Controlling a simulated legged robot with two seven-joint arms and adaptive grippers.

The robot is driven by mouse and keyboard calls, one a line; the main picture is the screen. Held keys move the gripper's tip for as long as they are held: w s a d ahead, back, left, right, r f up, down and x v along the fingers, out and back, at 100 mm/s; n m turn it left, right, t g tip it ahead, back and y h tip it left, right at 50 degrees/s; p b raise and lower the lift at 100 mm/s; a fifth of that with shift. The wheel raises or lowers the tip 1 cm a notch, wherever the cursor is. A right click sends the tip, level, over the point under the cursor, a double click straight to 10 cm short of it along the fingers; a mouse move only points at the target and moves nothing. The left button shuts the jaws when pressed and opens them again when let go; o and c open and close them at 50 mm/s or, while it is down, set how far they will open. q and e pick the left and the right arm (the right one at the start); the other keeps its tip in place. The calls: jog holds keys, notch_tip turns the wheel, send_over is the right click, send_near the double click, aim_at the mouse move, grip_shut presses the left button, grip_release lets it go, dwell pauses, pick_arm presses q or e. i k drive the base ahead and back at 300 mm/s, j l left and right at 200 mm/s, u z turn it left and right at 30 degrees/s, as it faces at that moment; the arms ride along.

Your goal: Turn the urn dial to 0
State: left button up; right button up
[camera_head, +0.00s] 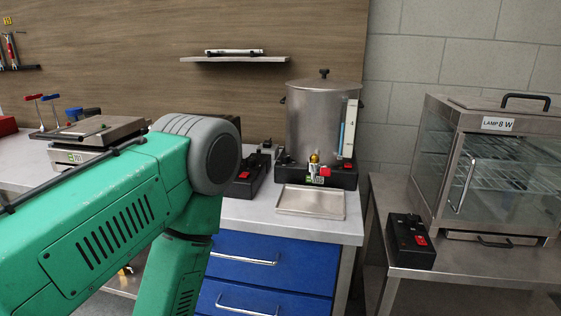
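The urn (312,120) is a tall steel cylinder with a black-knobbed lid and a sight gauge (348,130) on its right side. It stands on a black base (343,178) on the steel counter. A small brass-coloured tap (314,158) shows at its lower front, with a red part (325,172) just to the right. I cannot make out the dial or its setting at this size. My green left arm comes in from the left, bends in front of the counter and runs down out of the frame. Neither gripper is in view.
A shallow steel tray (310,202) lies in front of the urn. A black box with a red switch (244,175) sits left of it, partly behind my arm. A glass warming cabinet (490,170) and another black control box (411,242) stand on the right-hand table.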

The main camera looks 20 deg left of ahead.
aim_at(285, 158)
jog(key=i+l+u, duration=0.3)
jog(key=i, duration=0.15)
jog(key=i+l+u, duration=0.25)
jog(key=i+l, duration=0.15)
